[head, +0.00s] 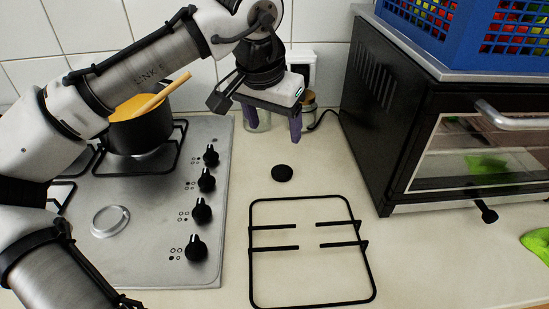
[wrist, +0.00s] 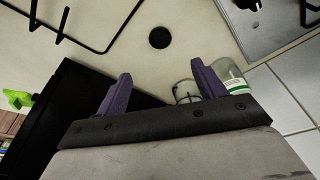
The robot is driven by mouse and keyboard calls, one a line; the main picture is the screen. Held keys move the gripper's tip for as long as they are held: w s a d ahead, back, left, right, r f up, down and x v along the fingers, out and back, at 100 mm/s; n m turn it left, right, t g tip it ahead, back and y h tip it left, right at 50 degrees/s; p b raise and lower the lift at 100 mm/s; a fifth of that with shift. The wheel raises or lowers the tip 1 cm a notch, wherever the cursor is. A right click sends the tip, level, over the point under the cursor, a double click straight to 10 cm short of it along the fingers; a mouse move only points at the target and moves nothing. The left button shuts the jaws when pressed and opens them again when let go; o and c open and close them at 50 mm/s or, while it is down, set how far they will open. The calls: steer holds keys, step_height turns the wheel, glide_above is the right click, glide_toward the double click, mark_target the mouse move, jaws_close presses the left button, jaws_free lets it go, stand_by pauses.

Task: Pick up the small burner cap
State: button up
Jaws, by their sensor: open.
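The small burner cap (head: 282,173) is a flat black disc lying on the beige counter, just behind the loose black pan grate. It also shows in the wrist view (wrist: 160,38), clear of everything around it. My gripper (head: 273,134) hangs above the counter behind the cap, with its purple fingers pointing down. In the wrist view the two fingers (wrist: 160,72) are spread apart with nothing between them, and the cap lies beyond their tips.
The loose grate (head: 252,270) lies in front of the cap. The steel hob (head: 150,240) with a pot (head: 142,132) is at left. A toaster oven (head: 372,120) with a blue crate (head: 440,30) on top is at right. Glass jars (head: 308,103) stand behind my gripper.

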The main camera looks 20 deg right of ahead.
glide_above(281, 171)
steer(key=s+a, duration=0.1)
steer(key=s, duration=0.1)
steer(key=x, duration=0.2)
steer(key=a+x, duration=0.1)
steer(key=x, duration=0.4)
steer(key=shift+s+a+f, duration=0.2)
steer(key=shift+s+f, duration=0.15)
steer(key=shift+f, duration=0.05)
steer(key=shift+p+x, duration=0.5)
steer(key=shift+x, duration=2.35)
steer(key=shift+w+a, duration=0.1)
steer(key=shift+a, duration=0.05)
steer(key=c, duration=1.1)
